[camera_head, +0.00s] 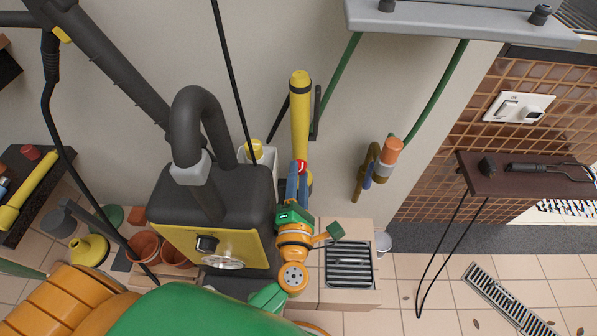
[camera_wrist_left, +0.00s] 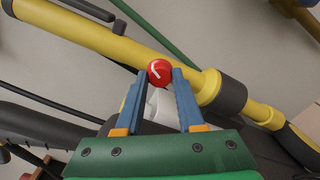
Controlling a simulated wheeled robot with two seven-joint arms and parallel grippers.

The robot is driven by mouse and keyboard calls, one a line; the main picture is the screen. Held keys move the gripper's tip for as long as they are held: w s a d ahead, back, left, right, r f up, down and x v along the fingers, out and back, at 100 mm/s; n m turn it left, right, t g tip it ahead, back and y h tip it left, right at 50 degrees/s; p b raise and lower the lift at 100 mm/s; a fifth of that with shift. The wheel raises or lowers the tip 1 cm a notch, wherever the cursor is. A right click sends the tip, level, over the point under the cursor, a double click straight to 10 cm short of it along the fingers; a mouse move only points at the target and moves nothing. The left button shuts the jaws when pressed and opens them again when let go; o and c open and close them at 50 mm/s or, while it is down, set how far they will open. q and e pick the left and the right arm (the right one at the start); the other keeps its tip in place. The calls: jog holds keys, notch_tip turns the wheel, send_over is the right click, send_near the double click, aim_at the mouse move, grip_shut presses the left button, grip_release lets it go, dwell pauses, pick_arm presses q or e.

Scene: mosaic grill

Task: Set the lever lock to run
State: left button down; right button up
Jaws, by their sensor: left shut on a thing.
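The lever lock shows as a small round red knob with a white mark (camera_wrist_left: 159,72), set at the side of a long yellow tube (camera_wrist_left: 118,43). In the head view the red knob (camera_head: 301,166) is partly visible beside the upright yellow tube (camera_head: 300,115), against the wall. My left gripper (camera_head: 297,174) reaches up to it from below. In the left wrist view its two blue fingers (camera_wrist_left: 160,82) close in on either side of the red knob and are shut on it. The white mark runs at a slant. My right gripper is not in view.
A dark machine with a yellow front (camera_head: 205,248) and thick bent hose stands just left of the gripper. A grey shelf (camera_head: 450,18) hangs above right. A drain grate (camera_head: 348,264) lies right of the arm. A dark small shelf (camera_head: 520,180) is farther right.

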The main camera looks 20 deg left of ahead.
pick_arm(q)
jog(key=shift+m, duration=0.3)
jog(key=c, duration=0.5)
grip_release()
jog(key=v, duration=0.7)
jog(key=shift+b, duration=0.35)
